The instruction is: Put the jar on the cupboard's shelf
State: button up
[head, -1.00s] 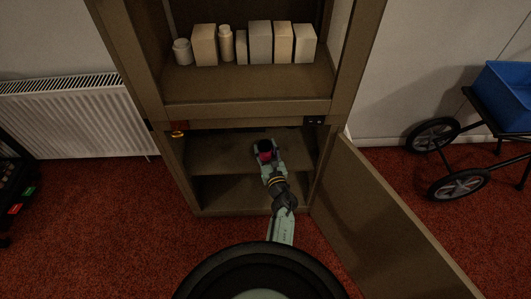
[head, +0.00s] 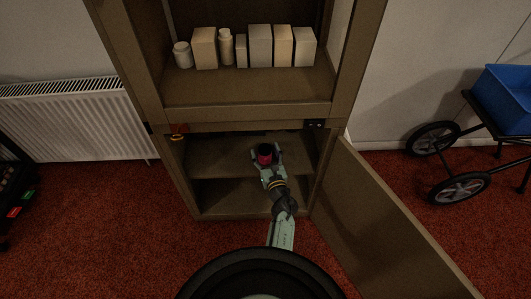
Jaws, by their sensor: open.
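The jar (head: 264,153) has a dark top and a pink-red body. It is in the open lower part of the cupboard (head: 250,112), at the inner shelf (head: 215,154), and looks upright. My gripper (head: 266,158) is open, with its fingers spread on either side of the jar. My arm reaches in from the front, and the gripper hides the jar's lower part. I cannot tell whether a finger still touches the jar.
The cupboard's door (head: 385,220) stands open to the right. Several pale boxes and bottles (head: 260,45) stand on the upper shelf. A radiator (head: 75,118) is at the left, and a cart with a blue bin (head: 505,95) is at the right. Red carpet lies in front.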

jog(key=shift+r, duration=0.2)
jog(key=shift+s+p, duration=0.3)
jog(key=shift+p, duration=0.15)
jog(key=p+v, duration=0.2)
jog(key=v, duration=0.9)
jog(key=shift+s, duration=0.2)
jog(key=shift+d, duration=0.1)
